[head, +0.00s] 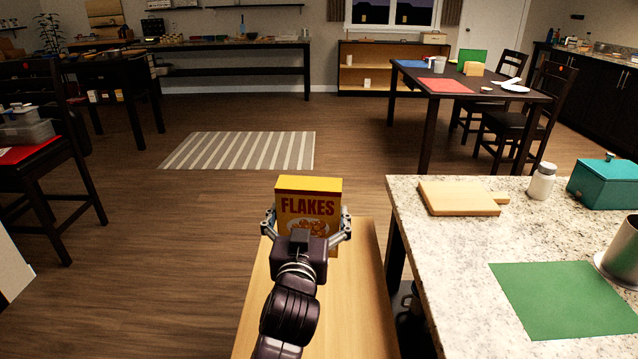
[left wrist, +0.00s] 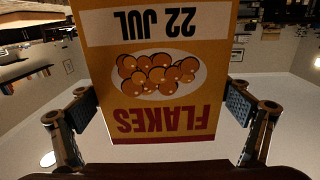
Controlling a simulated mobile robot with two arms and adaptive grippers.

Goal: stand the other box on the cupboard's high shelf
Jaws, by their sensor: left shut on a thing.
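A yellow cereal box (head: 308,186) with a dark red top band and the word FLAKES is upright in the head view. My left gripper (head: 307,222) is shut on its two sides, and its wrist hides the lower part of the box. In the left wrist view the same box (left wrist: 160,75) fills the middle, upside down in the picture, between the two fingers. A light wooden top (head: 350,300) lies below and behind the gripper; I cannot tell whether the box touches it. My right gripper is not in view.
A granite counter (head: 440,245) at the right holds a cutting board (head: 458,198), a white shaker (head: 541,182), a teal box (head: 605,185), a green mat (head: 560,300) and a metal pot (head: 622,255). A low open wooden shelf unit (head: 385,50) stands at the back. The floor ahead is clear around a striped rug (head: 240,150).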

